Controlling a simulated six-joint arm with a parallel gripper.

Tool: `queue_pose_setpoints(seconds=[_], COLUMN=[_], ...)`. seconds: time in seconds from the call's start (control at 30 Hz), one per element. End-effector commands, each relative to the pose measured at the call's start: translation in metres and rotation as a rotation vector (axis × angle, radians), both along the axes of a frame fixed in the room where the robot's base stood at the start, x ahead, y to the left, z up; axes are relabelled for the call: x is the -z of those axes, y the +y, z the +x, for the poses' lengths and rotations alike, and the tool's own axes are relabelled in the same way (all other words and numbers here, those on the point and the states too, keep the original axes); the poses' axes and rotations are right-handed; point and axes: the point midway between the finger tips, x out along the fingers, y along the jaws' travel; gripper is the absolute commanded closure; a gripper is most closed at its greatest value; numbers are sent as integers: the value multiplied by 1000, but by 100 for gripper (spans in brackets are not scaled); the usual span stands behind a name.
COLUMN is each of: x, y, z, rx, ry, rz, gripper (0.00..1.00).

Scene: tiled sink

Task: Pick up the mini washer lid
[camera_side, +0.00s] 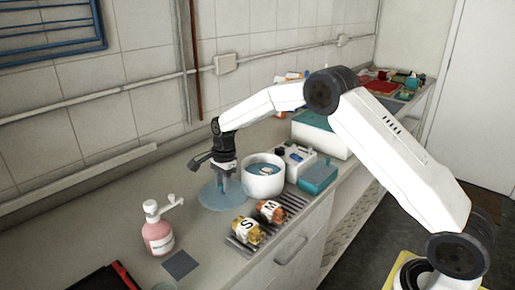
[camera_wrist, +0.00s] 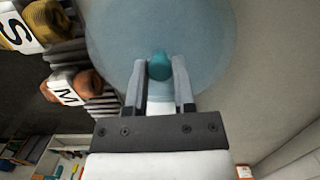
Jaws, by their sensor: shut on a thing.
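The mini washer lid (camera_side: 217,201) is a translucent blue disc with a teal knob (camera_wrist: 160,65). In the wrist view the disc (camera_wrist: 205,35) fills the top middle. My gripper (camera_side: 226,188) points down over it. Its two fingers (camera_wrist: 159,72) are shut on the knob, one on each side. The disc looks level, at or close to the counter; I cannot tell whether it touches it. The white washer tub (camera_side: 263,188) stands open just right of the lid, with blue and pale contents inside.
The washer's control box (camera_side: 298,160) and a teal box (camera_side: 318,178) stand right of the tub. A pink pump bottle (camera_side: 158,235) stands at left. The counter behind the lid is clear.

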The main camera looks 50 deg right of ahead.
Motion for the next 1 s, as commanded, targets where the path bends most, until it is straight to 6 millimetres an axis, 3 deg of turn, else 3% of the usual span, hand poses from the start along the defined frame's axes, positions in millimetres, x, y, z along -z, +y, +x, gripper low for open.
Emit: queue_pose_setpoints(seconds=[0.3, 0.7, 1.0], x=[-42, -65, -76], y=[0, 1, 2], z=[-33, -89, -115], rx=[0, 1, 0], ry=[-3, -2, -1], rz=[0, 0, 0], gripper=[100, 100, 100])
